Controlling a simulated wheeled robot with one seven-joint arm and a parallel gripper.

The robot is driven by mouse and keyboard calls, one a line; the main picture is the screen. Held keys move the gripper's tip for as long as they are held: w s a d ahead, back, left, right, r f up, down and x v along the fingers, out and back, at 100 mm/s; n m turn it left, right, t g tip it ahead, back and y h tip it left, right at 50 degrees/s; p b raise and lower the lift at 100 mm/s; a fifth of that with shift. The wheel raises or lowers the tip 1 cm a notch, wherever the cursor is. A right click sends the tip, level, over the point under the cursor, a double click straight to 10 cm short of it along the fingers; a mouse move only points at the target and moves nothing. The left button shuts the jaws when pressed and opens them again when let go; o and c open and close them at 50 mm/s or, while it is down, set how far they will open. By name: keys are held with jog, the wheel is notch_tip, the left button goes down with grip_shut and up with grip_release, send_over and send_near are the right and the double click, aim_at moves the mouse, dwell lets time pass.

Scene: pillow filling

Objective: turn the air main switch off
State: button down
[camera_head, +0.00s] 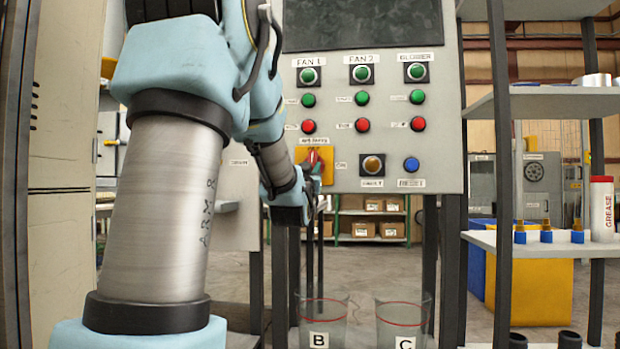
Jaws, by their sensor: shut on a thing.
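The air main switch (313,156) is a red handle on a yellow plate, low on the left side of the grey control panel (440,150). A small label sits above it. My arm comes in from the lower left and bends down toward the panel. My gripper (314,180) is at the switch, shut on its red handle. The handle stands roughly upright, but its exact angle is hard to tell. My wrist and fingers hide the lower left of the plate and part of the handle.
The panel has several green and red buttons (362,125), an amber knob (373,164) and a blue button (411,165) to the right. Clear bins B (322,312) and C (403,315) stand below. A shelf rack (503,150) stands at right.

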jog(key=shift+n+y+b, duration=0.3)
jog(key=shift+n+y, duration=0.3)
jog(key=shift+n, duration=0.3)
jog(key=c, duration=0.7)
grip_release()
jog(key=shift+s, duration=0.1)
jog(key=v, duration=1)
jog(key=shift+s+f, duration=0.2)
jog(key=shift+f, duration=0.15)
jog(key=shift+f, duration=0.1)
